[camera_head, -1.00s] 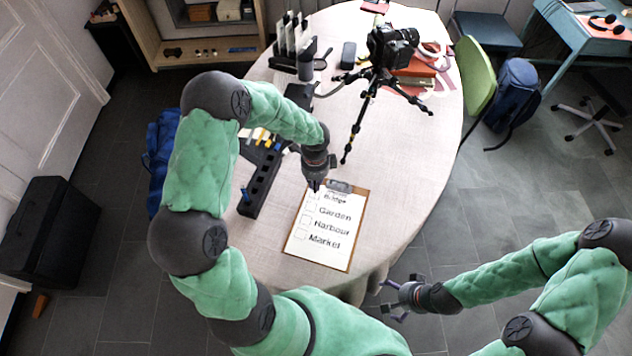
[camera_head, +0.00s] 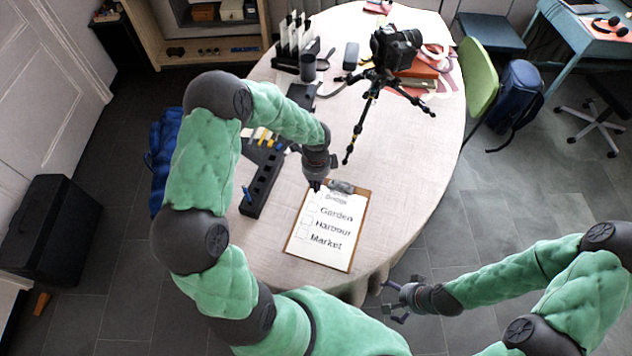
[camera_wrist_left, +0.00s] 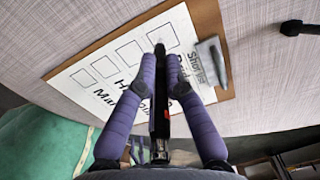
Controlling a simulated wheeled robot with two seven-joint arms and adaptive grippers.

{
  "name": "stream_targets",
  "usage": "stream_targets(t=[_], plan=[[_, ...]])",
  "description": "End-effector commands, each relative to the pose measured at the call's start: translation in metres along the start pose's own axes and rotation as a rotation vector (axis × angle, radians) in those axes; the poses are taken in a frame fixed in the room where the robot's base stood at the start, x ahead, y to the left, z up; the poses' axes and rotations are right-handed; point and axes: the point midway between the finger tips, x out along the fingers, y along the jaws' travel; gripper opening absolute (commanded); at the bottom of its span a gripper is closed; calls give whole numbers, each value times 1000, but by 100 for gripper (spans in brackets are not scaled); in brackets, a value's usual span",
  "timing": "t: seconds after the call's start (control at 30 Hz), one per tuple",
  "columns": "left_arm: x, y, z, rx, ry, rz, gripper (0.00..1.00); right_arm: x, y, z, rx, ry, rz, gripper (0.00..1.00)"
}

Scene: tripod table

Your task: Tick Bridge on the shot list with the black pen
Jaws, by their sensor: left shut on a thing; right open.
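The shot list (camera_head: 316,257) is a white sheet on a brown clipboard, lying on the table with a metal clip (camera_head: 341,187) at its far end. It lists Bridge at the top, then Garden, Harbour and Market, each with a box on the left. My left gripper (camera_head: 316,187) is over the sheet's upper left. In the left wrist view its purple fingers (camera_wrist_left: 160,85) are shut on the black pen (camera_wrist_left: 159,120). The pen tip is at the Bridge box (camera_wrist_left: 158,36) and partly covers it; I cannot tell whether it touches or has left a mark. My right gripper (camera_head: 398,300) is open and empty beyond the table's front edge.
A black rack (camera_head: 259,186) with pens stands left of the clipboard. A camera on a tripod (camera_head: 372,105) stands behind it. The table right of the clipboard is clear.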

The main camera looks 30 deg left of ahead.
Motion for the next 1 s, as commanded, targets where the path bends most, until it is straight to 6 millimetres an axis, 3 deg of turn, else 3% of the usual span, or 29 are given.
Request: stream_targets(t=[1.0], plan=[[0,1,-7,1,1,1,0,-2,-1,0,0,0,0,100]])
